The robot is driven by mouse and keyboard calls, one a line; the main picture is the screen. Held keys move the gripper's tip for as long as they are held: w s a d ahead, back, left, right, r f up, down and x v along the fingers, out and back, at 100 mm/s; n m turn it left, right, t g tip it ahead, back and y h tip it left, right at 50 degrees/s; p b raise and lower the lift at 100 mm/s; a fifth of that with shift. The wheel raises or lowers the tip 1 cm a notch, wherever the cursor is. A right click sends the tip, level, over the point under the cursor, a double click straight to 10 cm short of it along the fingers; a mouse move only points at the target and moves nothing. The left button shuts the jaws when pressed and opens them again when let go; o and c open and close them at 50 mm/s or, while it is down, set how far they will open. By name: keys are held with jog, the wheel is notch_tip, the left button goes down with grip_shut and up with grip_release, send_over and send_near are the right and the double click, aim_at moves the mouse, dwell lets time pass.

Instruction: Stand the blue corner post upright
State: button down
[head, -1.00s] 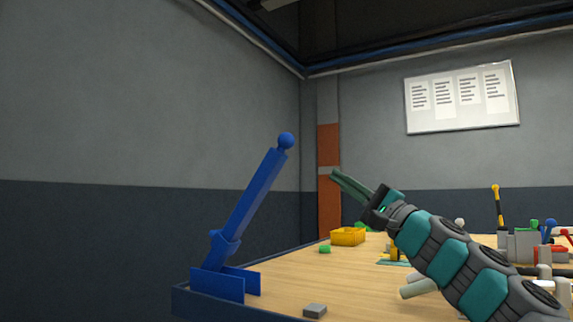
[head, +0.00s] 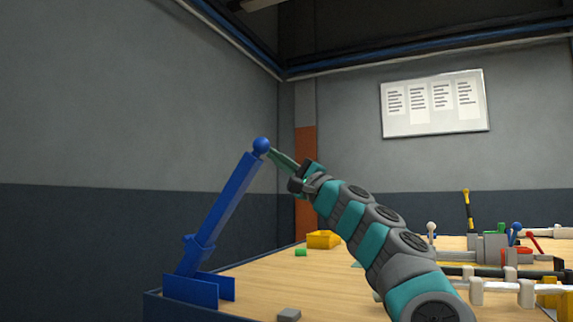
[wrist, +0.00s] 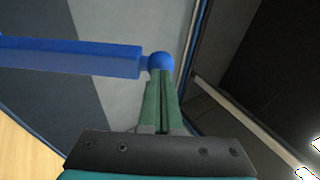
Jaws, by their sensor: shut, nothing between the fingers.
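The blue corner post (head: 222,210) stands at the table's left corner, tilted to the right, with a ball at its top and its foot in a blue bracket (head: 196,289). My gripper (head: 272,154) is at the ball from the right, its green fingers closed together. In the wrist view the post (wrist: 85,57) runs in from the left, and the fingertips (wrist: 160,72) meet the lower side of the ball. The fingers lie side by side with nothing between them. Whether they press on the ball or only sit close to it, I cannot tell.
The wooden table top (head: 255,280) holds a grey block (head: 289,315), a small green block (head: 301,252) and a yellow bin (head: 323,239). Levers and white rollers (head: 500,288) crowd the right side. The air left of the post is clear up to the wall.

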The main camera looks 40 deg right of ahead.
jog(key=shift+w+a+r, duration=0.1)
jog(key=shift+w+r, duration=0.25)
jog(key=shift+w, duration=0.1)
